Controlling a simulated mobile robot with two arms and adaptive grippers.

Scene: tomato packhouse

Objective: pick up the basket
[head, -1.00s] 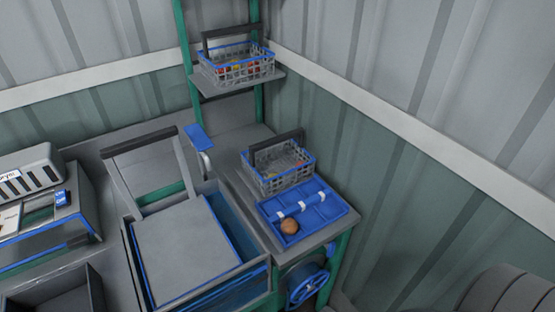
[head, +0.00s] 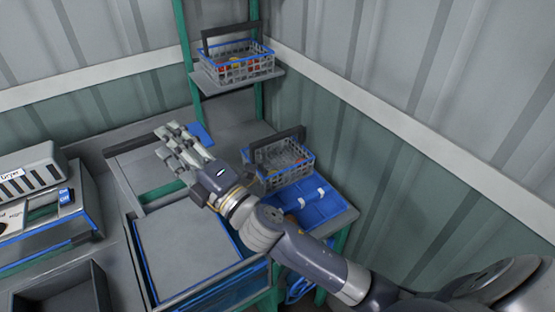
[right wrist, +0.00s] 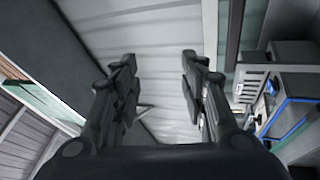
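Two grey wire-style baskets with blue rims and dark handles show in the head view. One basket (head: 284,164) stands on the bench in the corner, behind the blue tray. The other basket (head: 236,66) stands on a shelf above it, with red and yellow items inside. My right gripper (head: 170,143) is left of the bench basket, apart from it, over the grey frame beside the bench. In the right wrist view my right gripper (right wrist: 157,68) has its two fingers spread, with nothing between them. My left gripper is not in view.
A blue divided tray (head: 318,203) lies in front of the bench basket, partly hidden by my right arm. A grey-topped bin (head: 185,255) stands at lower centre. A machine with a label (head: 28,185) is at left. Corrugated walls close the corner.

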